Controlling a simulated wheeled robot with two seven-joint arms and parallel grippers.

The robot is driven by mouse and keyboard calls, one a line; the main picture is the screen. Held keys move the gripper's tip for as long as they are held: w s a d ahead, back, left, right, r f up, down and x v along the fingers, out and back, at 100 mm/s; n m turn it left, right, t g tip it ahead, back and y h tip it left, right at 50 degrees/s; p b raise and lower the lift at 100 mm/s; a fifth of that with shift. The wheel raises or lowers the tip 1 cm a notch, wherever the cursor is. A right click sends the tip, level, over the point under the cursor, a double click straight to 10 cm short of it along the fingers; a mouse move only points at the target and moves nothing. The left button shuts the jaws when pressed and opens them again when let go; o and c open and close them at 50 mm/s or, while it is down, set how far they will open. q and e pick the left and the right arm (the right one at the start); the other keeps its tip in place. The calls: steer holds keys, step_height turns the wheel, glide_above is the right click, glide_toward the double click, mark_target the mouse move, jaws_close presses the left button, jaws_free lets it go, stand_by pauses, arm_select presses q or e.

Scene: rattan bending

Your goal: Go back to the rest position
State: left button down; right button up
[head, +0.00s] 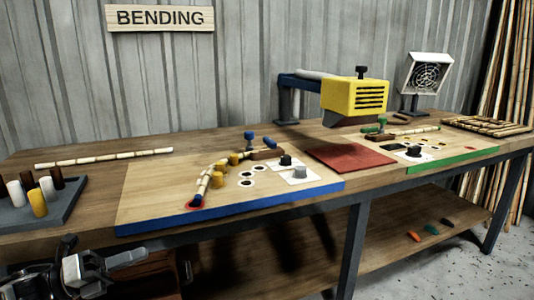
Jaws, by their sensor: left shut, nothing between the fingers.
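My left gripper (127,258) is at the lower left, in front of the bench's front edge and below its top. Its fingers are shut with nothing between them. My right gripper is not in view. A curved rattan pole (204,183) lies on the blue-edged board (150,190), with its lower end at a red mark. Yellow pegs (217,180) stand along the curve. The gripper is apart from the board and the pole.
A peg tray (62,208) stands at the left, and a straight pole (105,158) lies behind it. A yellow heater (354,97) overhangs a red mat (348,157). A green-edged board (440,160) and a white fan (427,73) are at the right. A lower shelf (390,245) runs under the wooden bench.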

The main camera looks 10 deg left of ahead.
arm_select(q)
steer(key=s+d+f+n+t+y+p, duration=0.2)
steer(key=d+f+n+t+y, duration=0.15)
steer(key=d+f+n, duration=0.55)
steer(key=s+d+f+n+g+y+p, duration=0.2)
steer(key=s+d+n+y, duration=0.2)
steer(key=n, duration=0.8)
steer(key=s+d+f+n+g+y+p, duration=0.2)
steer(key=s+d+n+y, duration=0.2)
steer(key=s+d+n, duration=0.4)
steer(key=s+n, duration=0.1)
steer(key=n, duration=0.3)
steer(key=shift+f+n+g+y, duration=0.35)
steer(key=shift+n, duration=0.05)
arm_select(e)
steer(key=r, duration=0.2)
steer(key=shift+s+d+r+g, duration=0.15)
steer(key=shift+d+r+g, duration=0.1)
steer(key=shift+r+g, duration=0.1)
